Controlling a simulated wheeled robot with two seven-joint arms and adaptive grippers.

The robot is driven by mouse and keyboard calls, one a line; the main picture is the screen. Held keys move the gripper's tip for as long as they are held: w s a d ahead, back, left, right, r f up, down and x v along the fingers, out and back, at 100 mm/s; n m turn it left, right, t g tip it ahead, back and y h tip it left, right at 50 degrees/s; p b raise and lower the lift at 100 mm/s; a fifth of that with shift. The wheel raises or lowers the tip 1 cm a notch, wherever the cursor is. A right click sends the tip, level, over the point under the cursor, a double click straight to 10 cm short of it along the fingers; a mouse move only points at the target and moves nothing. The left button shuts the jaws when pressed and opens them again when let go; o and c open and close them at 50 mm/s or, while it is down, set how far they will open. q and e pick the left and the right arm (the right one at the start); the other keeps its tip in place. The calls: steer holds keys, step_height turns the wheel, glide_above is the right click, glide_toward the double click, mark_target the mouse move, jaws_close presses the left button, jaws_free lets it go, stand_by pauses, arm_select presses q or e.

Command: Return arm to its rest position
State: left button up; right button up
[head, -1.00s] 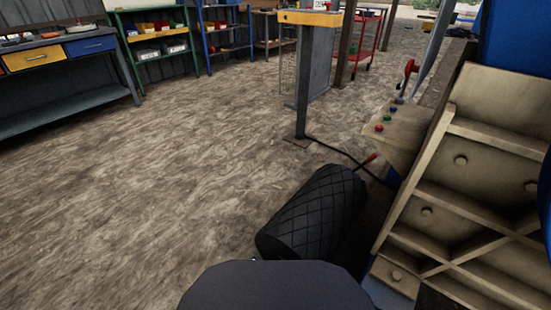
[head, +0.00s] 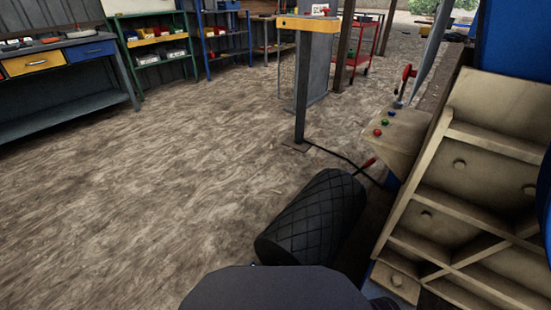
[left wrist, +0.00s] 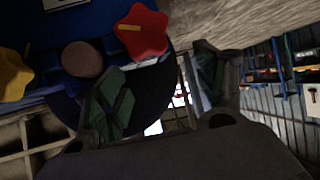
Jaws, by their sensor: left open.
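In the left wrist view, my left gripper (left wrist: 158,92) shows two dark fingers spread apart with nothing between them. A red star-shaped knob (left wrist: 142,32), a yellow star-shaped knob (left wrist: 12,75) and a brownish round cap (left wrist: 83,59) sit on a blue machine body beyond the left finger. A black round part lies behind that finger. I cannot tell whether the finger touches anything. In the head view neither gripper shows. The beige ribbed side of the crusher (head: 480,155) stands at the right, with blue parts beside it.
A black diamond-patterned cylinder (head: 312,217) lies beside the crusher. A control panel (head: 408,130) with coloured buttons and a red-knobbed lever (head: 407,75) stands beyond. A grey post stand (head: 302,90), shelves (head: 152,45) and a workbench (head: 62,88) stand farther back. The floor at left is clear.

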arm_select(q)
steer(key=s+a+r+n+g+y, duration=0.1)
steer(key=s+a+r+g, duration=0.3)
steer(key=r, duration=0.6)
steer(key=s+a+r+n+g+y, duration=0.1)
steer(key=s+a+r+g+y, duration=0.2)
steer(key=s+r, duration=0.5)
step_height(320, 180, up, 3)
steer(key=shift+s+a+f+n+g+p, duration=0.15)
steer(key=shift+s+a+n+g+p, duration=0.2)
steer(key=shift+a+g+p, duration=0.15)
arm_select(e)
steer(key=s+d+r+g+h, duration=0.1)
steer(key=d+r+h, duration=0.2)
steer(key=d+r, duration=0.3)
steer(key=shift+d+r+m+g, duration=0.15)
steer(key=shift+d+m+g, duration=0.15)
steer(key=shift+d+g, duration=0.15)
arm_select(q)
steer(key=shift+w+f+p, duration=0.2)
steer(key=shift+p, duration=0.35)
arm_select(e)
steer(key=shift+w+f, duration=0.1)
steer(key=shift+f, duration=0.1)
